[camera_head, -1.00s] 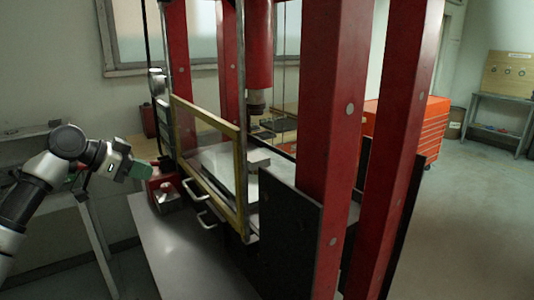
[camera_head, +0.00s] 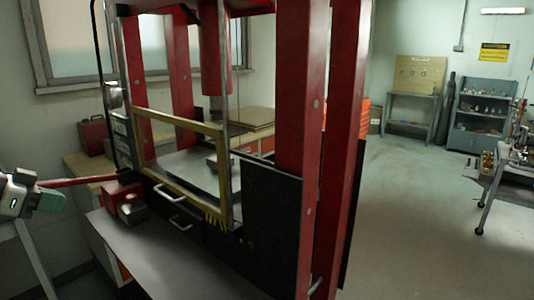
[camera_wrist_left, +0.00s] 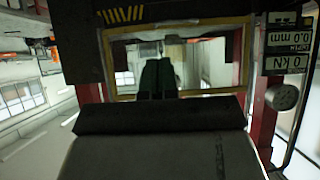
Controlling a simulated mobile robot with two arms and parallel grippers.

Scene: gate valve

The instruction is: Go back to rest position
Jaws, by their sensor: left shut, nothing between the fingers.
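My left gripper (camera_head: 48,200) is at the left edge of the head view, with green fingers pointing right. It is shut and empty. Its green fingers also show in the left wrist view (camera_wrist_left: 157,77), close together in front of the press's yellow-framed guard. A red bar (camera_head: 80,181) reaches from behind the gripper to the red unit (camera_head: 122,191) beside the press; I cannot tell whether the fingers touch it. My right gripper is in neither current view.
The red press (camera_head: 300,110) stands close in front, with a yellow guard frame (camera_head: 190,123) and drawer handles. A grey bench top (camera_head: 160,255) lies below. Its display (camera_wrist_left: 288,50) appears upside down in the wrist view. Open floor (camera_head: 420,220) lies to the right.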

